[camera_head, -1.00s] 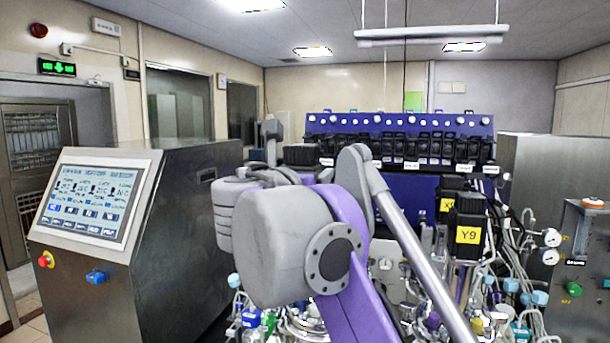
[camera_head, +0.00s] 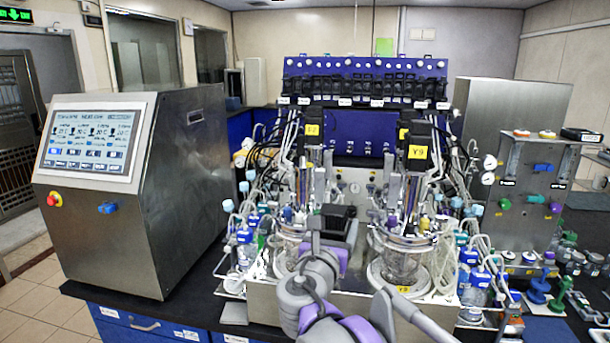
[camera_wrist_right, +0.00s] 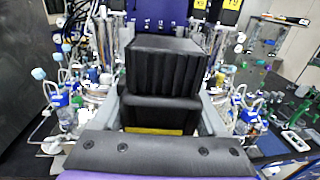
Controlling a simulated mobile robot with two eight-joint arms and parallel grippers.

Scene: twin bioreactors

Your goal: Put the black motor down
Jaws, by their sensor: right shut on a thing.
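The black motor (camera_wrist_right: 163,70), a ribbed black block with a yellow patch low on its near side, fills the middle of the right wrist view. My right gripper (camera_wrist_right: 162,105) is shut on it, with a grey finger on each side. In the head view the black motor (camera_head: 337,220) is in front of the twin bioreactors, above the front of the steel base, between the two glass vessels. Its underside is hidden by my arm, so I cannot tell if it touches anything. My left gripper is not in view.
Two motors with yellow labels, one on the left (camera_head: 313,130) and one on the right (camera_head: 418,150), stand above the vessels. Tubes and small bottles crowd both sides. A steel console with a screen (camera_head: 90,138) stands left. A valve box (camera_head: 527,190) stands right.

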